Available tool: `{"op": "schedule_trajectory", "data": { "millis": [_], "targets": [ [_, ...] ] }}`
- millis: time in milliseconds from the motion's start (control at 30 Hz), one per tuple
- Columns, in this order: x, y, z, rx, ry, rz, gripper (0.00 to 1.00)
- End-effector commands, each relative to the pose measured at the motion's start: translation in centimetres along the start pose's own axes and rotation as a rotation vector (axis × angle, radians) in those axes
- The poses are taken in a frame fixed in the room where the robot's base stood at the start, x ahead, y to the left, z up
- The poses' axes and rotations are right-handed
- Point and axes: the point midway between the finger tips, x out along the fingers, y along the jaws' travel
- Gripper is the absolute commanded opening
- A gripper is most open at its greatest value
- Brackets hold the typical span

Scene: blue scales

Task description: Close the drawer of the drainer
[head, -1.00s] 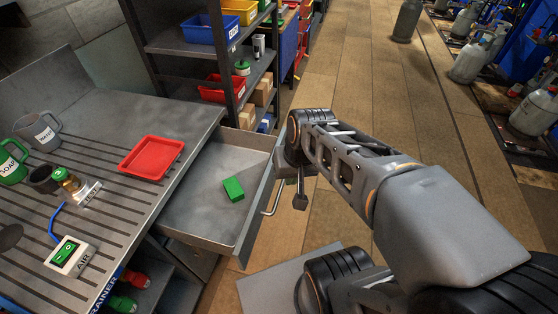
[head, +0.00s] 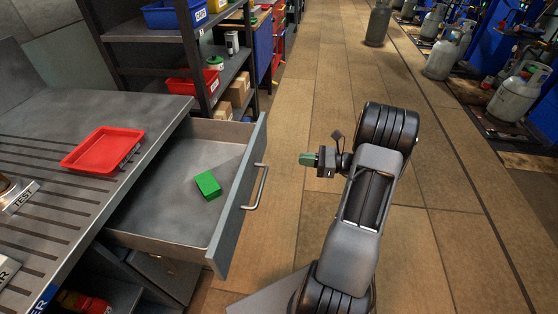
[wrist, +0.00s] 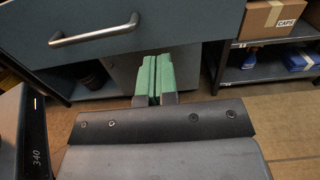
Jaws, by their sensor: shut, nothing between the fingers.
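The drainer's drawer (head: 238,195) is pulled out from under the ribbed metal drainer top (head: 60,150). A green block (head: 207,186) lies inside it. Its bar handle (head: 258,187) is on the drawer front, which faces right. My gripper (head: 304,159) is to the right of the drawer front, apart from it, with its green fingertips pointing left toward it. In the wrist view the two fingers (wrist: 153,78) are together and hold nothing. The drawer handle (wrist: 94,31) shows up and left of them there.
A red tray (head: 102,151) sits on the drainer top. A dark shelf rack with bins (head: 194,85) stands behind the drawer. Open tiled floor (head: 440,240) lies right of my arm. Gas cylinders (head: 435,55) stand at far right.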

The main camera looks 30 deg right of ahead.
Motion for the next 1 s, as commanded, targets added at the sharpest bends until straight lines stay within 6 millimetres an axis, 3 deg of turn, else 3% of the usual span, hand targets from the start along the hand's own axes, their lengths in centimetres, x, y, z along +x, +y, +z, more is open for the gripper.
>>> {"op": "schedule_trajectory", "data": {
  "millis": [600,800,1000],
  "targets": [
    [10.3,-0.1,-0.2,0.004,-0.005,-0.003,0.0],
    [12.4,-0.1,-0.1,0.004,-0.005,-0.005,0.0],
    [13.3,-0.1,-0.1,0.004,-0.005,-0.006,0.0]
  ]
}}
